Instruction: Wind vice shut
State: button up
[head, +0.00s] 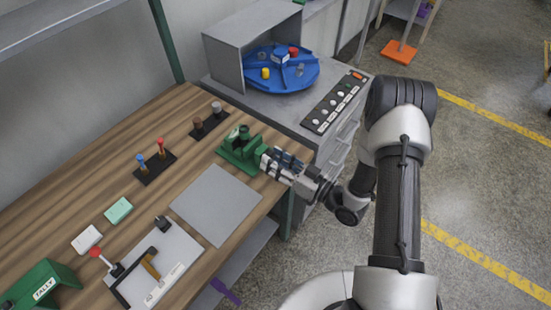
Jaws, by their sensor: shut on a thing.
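The green vice (240,149) stands at the right edge of the wooden bench. My gripper (270,160) reaches in from the right at the vice's front end. Its fingers are shut around the vice's handle, which they mostly hide. The gap between the vice jaws is too small to judge in this view.
The wooden bench (100,181) holds a grey plate (216,205), a white fixture (162,262) with a red knob, and a dark block with red and blue levers (155,166). A grey cabinet with a blue turntable (282,68) and button panel (337,102) stands behind. Open floor lies right.

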jog(key=m+p, duration=0.1)
jog(key=m, duration=0.4)
jog(key=shift+m+p, duration=0.3)
jog(key=shift+p, duration=0.1)
jog(key=m+p, duration=0.1)
jog(key=m, duration=0.5)
jog(key=shift+p, duration=0.4)
jog(key=m+p, duration=0.1)
jog(key=m, duration=0.4)
jog(key=shift+r+m, duration=0.1)
jog(key=shift+m, duration=0.3)
jog(key=m+p, duration=0.1)
jog(key=m, duration=0.4)
jog(key=shift+m, duration=0.4)
jog(key=o, duration=1)
jog(key=shift+o, duration=0.2)
